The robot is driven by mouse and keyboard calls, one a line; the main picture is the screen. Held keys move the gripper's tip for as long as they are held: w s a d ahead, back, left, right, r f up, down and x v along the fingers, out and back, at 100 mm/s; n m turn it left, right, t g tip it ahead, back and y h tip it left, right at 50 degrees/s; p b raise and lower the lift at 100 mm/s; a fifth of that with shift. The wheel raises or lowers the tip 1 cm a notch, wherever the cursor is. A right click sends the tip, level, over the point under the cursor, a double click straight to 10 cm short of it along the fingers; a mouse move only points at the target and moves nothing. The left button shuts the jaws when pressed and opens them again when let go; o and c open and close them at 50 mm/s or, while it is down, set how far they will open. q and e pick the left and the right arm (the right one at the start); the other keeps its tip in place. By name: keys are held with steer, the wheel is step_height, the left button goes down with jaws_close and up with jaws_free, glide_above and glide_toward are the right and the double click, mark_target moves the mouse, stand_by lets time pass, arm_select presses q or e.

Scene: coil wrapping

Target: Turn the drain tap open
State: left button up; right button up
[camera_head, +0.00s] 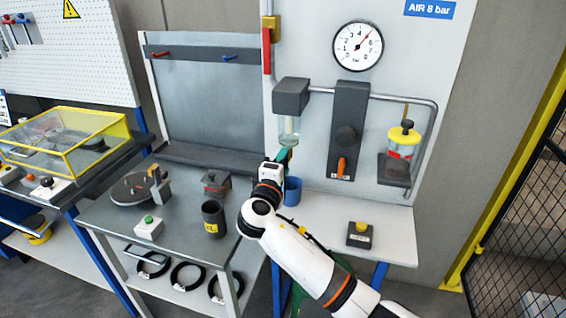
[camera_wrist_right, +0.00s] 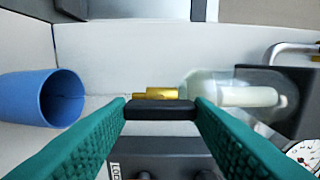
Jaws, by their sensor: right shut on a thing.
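The filter unit has a dark head (camera_head: 291,95) on the wall panel with a clear bowl (camera_head: 289,131) below it. In the right wrist view the clear bowl (camera_wrist_right: 212,88) lies sideways, with a brass drain stem (camera_wrist_right: 155,93) at its end. A black bar-shaped drain tap (camera_wrist_right: 160,111) crosses between the green fingertips of my right gripper (camera_wrist_right: 161,107). The fingers are shut on the tap's two ends. In the head view my right gripper (camera_head: 284,155) is just under the bowl and its arm hides the tap. My left gripper is out of view.
A blue cup (camera_head: 293,191) stands on the bench close beside my right gripper. To the right are an orange-handled valve (camera_head: 342,165), a yellow lubricator (camera_head: 402,142) and a yellow-button box (camera_head: 360,233). A dark cup (camera_head: 213,219) stands left of my arm.

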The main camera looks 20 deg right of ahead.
stand_by(0.3)
steer(key=o, duration=1)
steer(key=shift+r, duration=0.15)
